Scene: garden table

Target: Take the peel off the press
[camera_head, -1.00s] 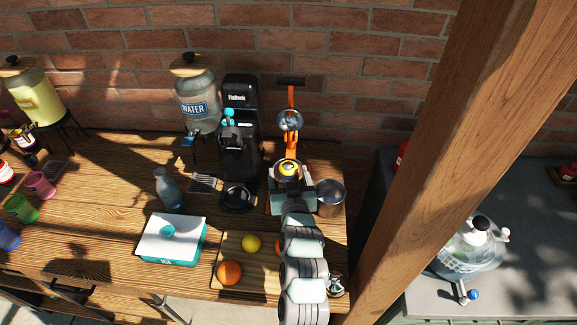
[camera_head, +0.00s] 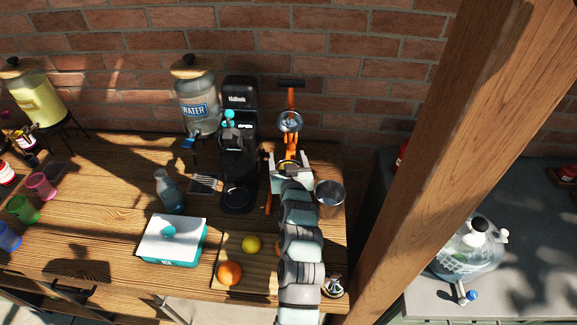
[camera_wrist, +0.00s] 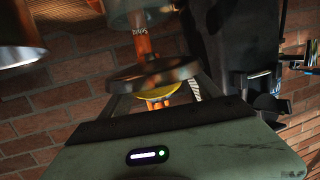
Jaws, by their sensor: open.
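The orange press (camera_head: 291,100) stands at the back of the table by the brick wall, its black handle on top. The yellow peel (camera_head: 287,164) sits low on the press and is partly hidden by my gripper. In the wrist view, which looks upside down, the peel (camera_wrist: 158,92) shows as a yellow band against a dark round disc (camera_wrist: 153,73) of the press. My gripper (camera_head: 289,160) is open, with one finger on each side of the press at the peel. I cannot tell whether the fingers touch it.
A steel cup (camera_head: 330,194) stands close on the right. A black coffee machine (camera_head: 239,150) is close on the left. A board (camera_head: 234,246) with a lemon (camera_head: 252,243) and an orange (camera_head: 229,273) lies in front, beside a white-and-teal box (camera_head: 172,240).

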